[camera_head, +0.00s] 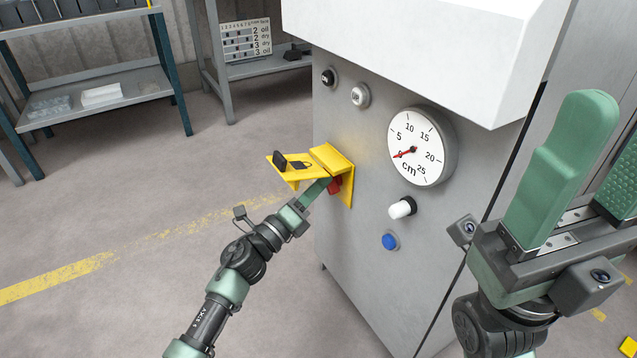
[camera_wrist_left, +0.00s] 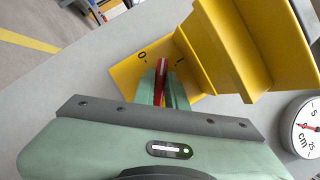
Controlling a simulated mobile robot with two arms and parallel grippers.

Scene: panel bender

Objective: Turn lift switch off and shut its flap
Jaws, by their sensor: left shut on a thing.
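The lift switch is a red handle (camera_head: 334,186) on a yellow plate (camera_head: 347,181) on the grey machine front. My left gripper (camera_head: 325,186) is shut on the red handle, which also shows between its green fingers in the left wrist view (camera_wrist_left: 161,78). There, the plate carries marks 0 and I, and the handle's visible end lies between them. The yellow flap (camera_head: 291,171) is open, sticking out above the handle with a black tab on it; it also shows in the left wrist view (camera_wrist_left: 235,40). My right gripper (camera_head: 606,165) is open and empty at the right.
A round cm dial (camera_head: 421,147), a white knob (camera_head: 402,208) and a blue button (camera_head: 390,241) sit right of the switch. Two more knobs are above. Shelves (camera_head: 90,100) stand at the back left; the floor between is clear.

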